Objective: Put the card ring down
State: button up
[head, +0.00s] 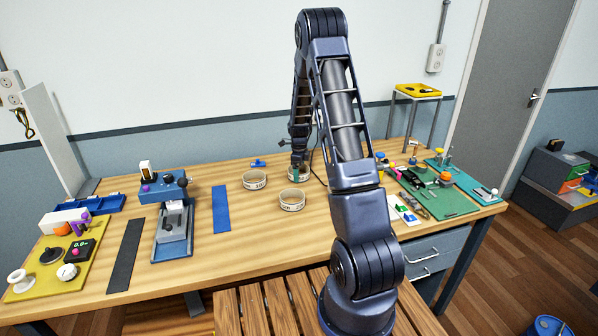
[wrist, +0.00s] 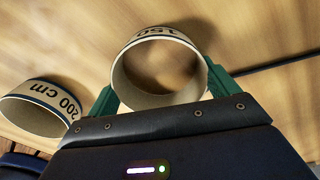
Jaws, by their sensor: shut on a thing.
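The card ring (wrist: 157,99) is a pale band with a dark edge line and "150" printed on it. In the wrist view it sits between the green fingers of my gripper (wrist: 163,88), one finger against each outer side. My gripper is shut on it. In the head view my gripper (head: 298,168) is low over the back middle of the table, with the ring (head: 305,178) partly hidden by the fingers. The ring is at or very near the wooden tabletop; I cannot tell whether it touches.
Two similar rings stand on the wooden table (head: 115,195): one to the left (head: 254,181), one in front (head: 291,203). A "200 cm" ring (wrist: 42,106) shows in the wrist view. A blue strip (head: 221,209), a blue press (head: 173,235) and a green mat (head: 450,204) lie farther away.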

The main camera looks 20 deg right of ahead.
jog(key=o, duration=0.7)
jog(key=shift+o, duration=0.2)
jog(key=s+a+r+n+t, duration=0.1)
jog(key=s+r+n, duration=0.25)
jog(key=r, duration=0.75)
jog(key=s+r+n, duration=0.2)
jog(key=s+r, duration=0.2)
jog(key=r, duration=0.8)
jog(key=s+a+r+n+t, duration=0.1)
jog(key=s+r+n, duration=0.5)
jog(key=s, duration=0.5)
jog(key=s+a+r+n+t, duration=0.1)
jog(key=s+r+n, duration=0.45)
jog(key=s, duration=0.65)
jog(key=s+a+n+t, duration=0.1)
jog(key=s+n, duration=0.6)
jog(key=s, duration=0.4)
jog(key=shift+s+f+t, duration=0.25)
jog(key=shift+f+t, duration=0.05)
jog(key=shift+f, duration=0.05)
